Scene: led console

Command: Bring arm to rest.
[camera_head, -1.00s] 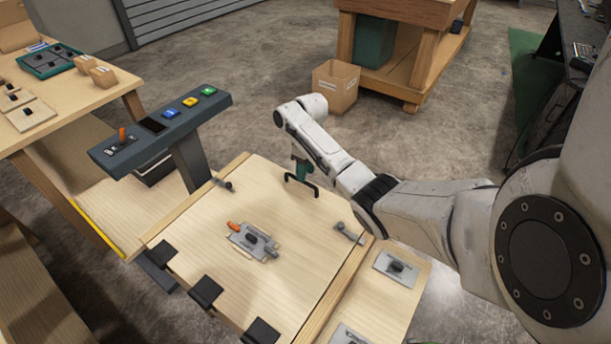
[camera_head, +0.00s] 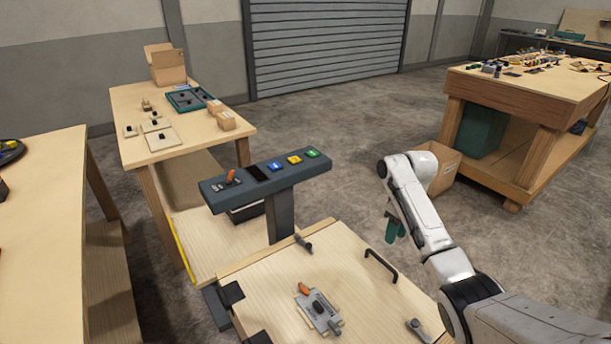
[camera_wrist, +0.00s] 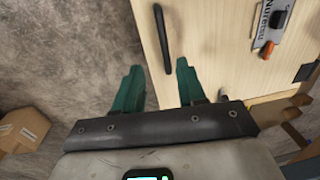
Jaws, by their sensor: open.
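My gripper (camera_head: 396,228) hangs at the end of my white arm, just beyond the far right edge of the wooden panel (camera_head: 290,284). Its green fingers are apart and empty in the wrist view (camera_wrist: 158,82). A grey latch plate with an orange lever (camera_head: 318,310) sits on the panel.
A console (camera_head: 220,196) with an orange lever and coloured buttons stands left of my arm. A cardboard box (camera_head: 446,172) is on the floor behind my arm. Wooden tables stand at the left (camera_head: 185,148) and back right (camera_head: 530,88). Open concrete floor (camera_head: 350,120) lies between.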

